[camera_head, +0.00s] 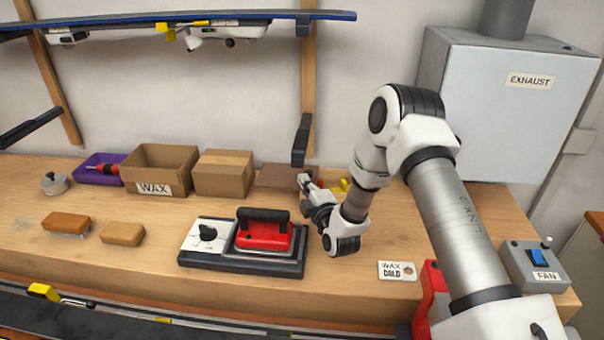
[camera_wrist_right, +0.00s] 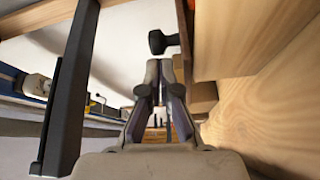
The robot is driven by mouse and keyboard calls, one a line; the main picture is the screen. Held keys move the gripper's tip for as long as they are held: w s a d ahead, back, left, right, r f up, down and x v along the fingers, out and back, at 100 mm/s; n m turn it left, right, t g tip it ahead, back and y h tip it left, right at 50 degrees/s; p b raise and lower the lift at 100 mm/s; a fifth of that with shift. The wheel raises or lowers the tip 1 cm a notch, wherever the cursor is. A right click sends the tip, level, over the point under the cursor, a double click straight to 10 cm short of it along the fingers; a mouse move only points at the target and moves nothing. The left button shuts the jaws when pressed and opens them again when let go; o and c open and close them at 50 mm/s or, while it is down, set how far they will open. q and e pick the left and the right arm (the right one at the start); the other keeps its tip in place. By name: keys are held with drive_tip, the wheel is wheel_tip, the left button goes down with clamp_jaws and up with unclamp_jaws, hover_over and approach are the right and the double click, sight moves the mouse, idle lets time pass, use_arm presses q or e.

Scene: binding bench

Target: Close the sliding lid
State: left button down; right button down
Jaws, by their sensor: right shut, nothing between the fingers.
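I cannot tell for certain which thing is the sliding lid. A closed tan box (camera_head: 223,174) stands at the back of the bench beside an open box (camera_head: 157,169) labelled WAX. A flat dark brown board (camera_head: 277,176) lies to the right of the tan box, partly hidden by my right gripper. My right gripper (camera_head: 304,182) is shut and empty at the board's right end, by the wooden post; I cannot tell if it touches. In the right wrist view the gripper fingers (camera_wrist_right: 160,92) point past a dark knob-like end (camera_wrist_right: 164,42). My left gripper is not in view.
A red iron (camera_head: 264,236) sits on a dark stand in front. A purple tray (camera_head: 96,172), brushes or blocks (camera_head: 122,234) and a round weight (camera_head: 54,184) are at left. A tag (camera_head: 397,271) and FAN switch box (camera_head: 538,266) are at right.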

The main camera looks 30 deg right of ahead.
drive_tip(key=shift+w+d+r, duration=0.1)
drive_tip(key=shift+w+d, duration=0.05)
drive_tip(key=shift+w, duration=0.55)
drive_tip(key=shift+w+r, duration=0.15)
drive_tip(key=shift+w, duration=0.1)
drive_tip(key=shift+w, duration=0.1)
drive_tip(key=s+d+p, duration=0.2)
drive_tip(key=d, duration=0.1)
drive_tip(key=s+d+p, duration=0.5)
drive_tip(key=s+d, duration=0.1)
drive_tip(key=d, duration=0.1)
drive_tip(key=shift+s+r, duration=0.1)
drive_tip(key=shift+s, duration=0.1)
drive_tip(key=shift+a, duration=0.15)
drive_tip(key=shift+s+f, duration=0.1)
drive_tip(key=shift+f, duration=0.1)
